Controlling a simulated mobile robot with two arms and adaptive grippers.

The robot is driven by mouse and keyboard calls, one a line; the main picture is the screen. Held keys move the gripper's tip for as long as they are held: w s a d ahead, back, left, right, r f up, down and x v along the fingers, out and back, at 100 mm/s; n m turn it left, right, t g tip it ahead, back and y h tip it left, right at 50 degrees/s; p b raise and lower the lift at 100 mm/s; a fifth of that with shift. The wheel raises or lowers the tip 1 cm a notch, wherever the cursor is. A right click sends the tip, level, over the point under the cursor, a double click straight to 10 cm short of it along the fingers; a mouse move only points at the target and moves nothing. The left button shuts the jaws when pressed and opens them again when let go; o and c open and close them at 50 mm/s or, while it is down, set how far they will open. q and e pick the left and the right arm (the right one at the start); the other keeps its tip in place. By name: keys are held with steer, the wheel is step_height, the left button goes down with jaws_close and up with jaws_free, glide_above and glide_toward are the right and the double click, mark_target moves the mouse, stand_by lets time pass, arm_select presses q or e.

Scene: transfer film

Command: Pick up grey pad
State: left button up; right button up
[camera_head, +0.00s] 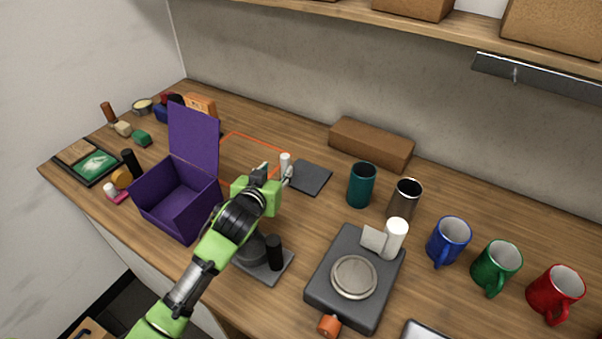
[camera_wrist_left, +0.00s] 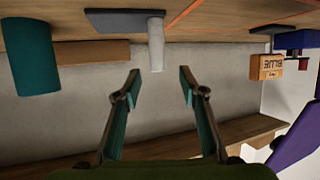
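A flat dark grey pad (camera_head: 311,177) lies on the wooden counter, right of my left gripper. A small white cylinder (camera_head: 285,160) stands at its left edge. My left gripper (camera_head: 275,174) is over the counter, its fingers just in front of the white cylinder. In the left wrist view, where the counter is at the top, the gripper (camera_wrist_left: 160,82) is open and empty. The white cylinder (camera_wrist_left: 156,42) shows beyond the gap between its fingers, and the grey pad (camera_wrist_left: 112,19) is beside it. My right gripper is not in view.
A purple open box (camera_head: 180,207) stands left of my arm. A dark plate (camera_head: 270,270) with a black cylinder is right of the arm. A teal cup (camera_head: 362,185), a scale-like device (camera_head: 328,286) and several mugs stand to the right. A brown block (camera_head: 371,143) is behind.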

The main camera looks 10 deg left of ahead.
mark_target(284, 162)
arm_select(q)
steer(key=x, duration=0.3)
steer(key=shift+w+f, duration=0.1)
steer(key=shift+w, duration=0.05)
steer(key=shift+d+p+x, duration=0.1)
steer(key=shift+p+x, duration=0.35)
steer(key=shift+x, duration=0.7)
steer(key=shift+d+p+x, duration=0.15)
steer(key=shift+p+x, duration=0.3)
steer(key=shift+x, duration=0.7)
steer(key=shift+w+f, duration=0.1)
steer(key=shift+w, duration=0.25)
steer(key=c, duration=1)
